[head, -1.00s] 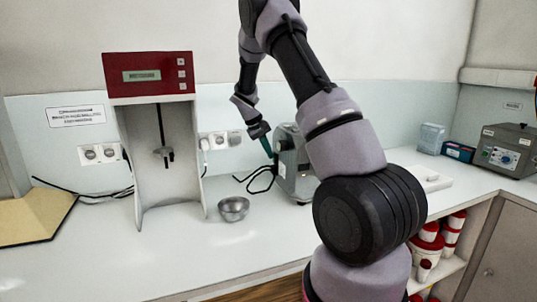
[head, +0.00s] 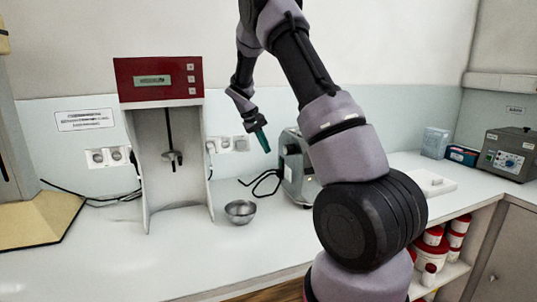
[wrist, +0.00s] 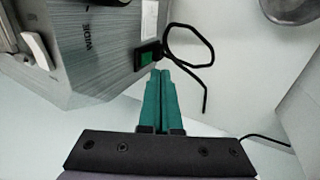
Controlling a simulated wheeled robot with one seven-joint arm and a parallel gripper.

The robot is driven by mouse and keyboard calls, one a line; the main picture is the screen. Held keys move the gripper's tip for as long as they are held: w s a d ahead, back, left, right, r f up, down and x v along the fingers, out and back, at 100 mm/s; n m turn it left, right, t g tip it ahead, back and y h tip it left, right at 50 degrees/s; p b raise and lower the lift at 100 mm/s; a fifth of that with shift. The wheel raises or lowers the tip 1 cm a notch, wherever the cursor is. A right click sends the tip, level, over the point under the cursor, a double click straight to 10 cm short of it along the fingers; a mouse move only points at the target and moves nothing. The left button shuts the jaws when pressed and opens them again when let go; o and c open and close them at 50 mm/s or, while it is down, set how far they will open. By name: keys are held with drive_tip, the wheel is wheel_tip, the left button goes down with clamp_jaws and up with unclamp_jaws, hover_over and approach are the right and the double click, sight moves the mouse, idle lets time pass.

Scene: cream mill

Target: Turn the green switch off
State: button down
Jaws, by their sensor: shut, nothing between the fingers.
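The green switch (wrist: 146,57) sits in a black housing on the side of a grey metal mill (wrist: 95,50), whose panel carries the word "WIDE". In the head view the mill (head: 292,170) stands on the counter, partly behind my arm, and the switch cannot be made out. My gripper (wrist: 164,72) has teal fingers pressed together with nothing between them. In the wrist view its tips are just below and right of the switch; I cannot tell whether they touch. In the head view my gripper (head: 264,143) points down at the mill's left side.
A black cable (wrist: 190,50) loops beside the switch. A metal bowl (head: 240,212) stands on the counter, left of the mill. A red-topped mixer stand (head: 158,80) is further left. A grey box with a dial (head: 508,155) is at the far right. The front counter is clear.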

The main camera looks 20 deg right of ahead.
drive_tip(key=d+v, duration=0.1)
drive_tip(key=v, duration=0.6)
drive_tip(key=shift+d+r, duration=0.2)
drive_tip(key=shift+r, duration=0.25)
drive_tip(key=s+a+r+m+t+y, duration=0.1)
drive_tip(key=s+a+r+t+y, duration=0.1)
drive_tip(key=s+r, duration=0.5)
drive_tip(key=s+a+r+m+t+y, duration=0.1)
drive_tip(key=s+a+r+y, duration=0.15)
drive_tip(key=s, duration=0.75)
drive_tip(key=s+a+r+m+t+y, duration=0.1)
drive_tip(key=s+r+t, duration=0.1)
drive_tip(key=s+r, duration=0.55)
drive_tip(key=s+a+f+m+t+y, duration=0.1)
drive_tip(key=s+a+f+t, duration=0.1)
drive_tip(key=s, duration=0.9)
drive_tip(key=shift+a+f, duration=0.55)
drive_tip(key=shift+a, duration=0.05)
drive_tip(key=shift+s, duration=0.2)
